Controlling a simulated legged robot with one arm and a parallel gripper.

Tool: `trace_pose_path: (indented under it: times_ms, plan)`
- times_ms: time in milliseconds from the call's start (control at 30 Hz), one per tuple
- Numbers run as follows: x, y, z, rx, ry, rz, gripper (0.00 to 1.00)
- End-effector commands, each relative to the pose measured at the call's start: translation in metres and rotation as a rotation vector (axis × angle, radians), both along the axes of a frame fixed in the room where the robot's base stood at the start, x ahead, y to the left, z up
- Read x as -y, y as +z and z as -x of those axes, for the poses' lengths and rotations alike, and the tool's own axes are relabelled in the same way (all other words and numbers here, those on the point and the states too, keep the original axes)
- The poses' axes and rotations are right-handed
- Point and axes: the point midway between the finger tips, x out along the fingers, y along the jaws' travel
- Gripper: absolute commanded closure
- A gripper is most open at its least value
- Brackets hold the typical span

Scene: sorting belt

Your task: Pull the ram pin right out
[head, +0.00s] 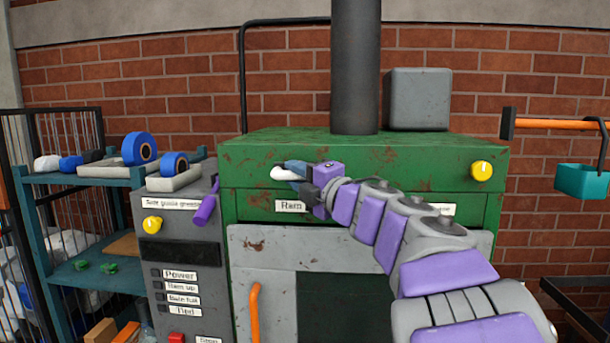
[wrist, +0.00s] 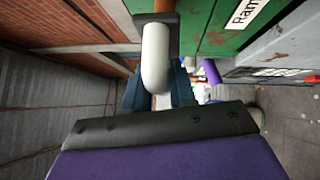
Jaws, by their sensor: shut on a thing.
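The ram pin (head: 284,174) shows its white, rounded handle at the front of the green baler's upper part, just above the "Ram" label (head: 290,206). In the wrist view the white handle (wrist: 155,58) bends towards the blue fingers. Beyond it are a dark bracket and a short brown-orange piece (wrist: 163,5); I cannot tell how far the pin sits in. My gripper (head: 297,171) is shut on the handle, with a finger on either side in the wrist view (wrist: 157,88). The fingers and wrist hide part of the pin.
A grey control box (head: 178,250) with a purple lever (head: 206,204) and yellow knob stands left of the baler (head: 400,152). A blue shelf (head: 85,180) holds tape rolls. A teal bin (head: 583,181) hangs at right. Open space shows left of the pin in the wrist view.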

Motion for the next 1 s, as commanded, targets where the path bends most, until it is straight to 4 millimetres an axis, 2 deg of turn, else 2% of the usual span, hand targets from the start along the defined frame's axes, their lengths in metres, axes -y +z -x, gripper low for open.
trace_pose_path:
  times_ms: [200,533,567,700,767,1000]
  plan:
    - [-0.005,-0.003,0.015,-0.002,0.007,0.007,1.0]
    - [-0.006,-0.004,0.02,-0.002,0.008,0.009,1.0]
    - [-0.006,-0.004,0.02,-0.003,0.008,0.01,0.74]
    - [-0.005,-0.004,0.02,-0.002,0.007,0.008,0.6]
    - [-0.003,-0.003,0.019,-0.002,0.006,0.005,0.55]
    - [0.007,-0.001,0.017,-0.001,0.003,-0.004,0.55]
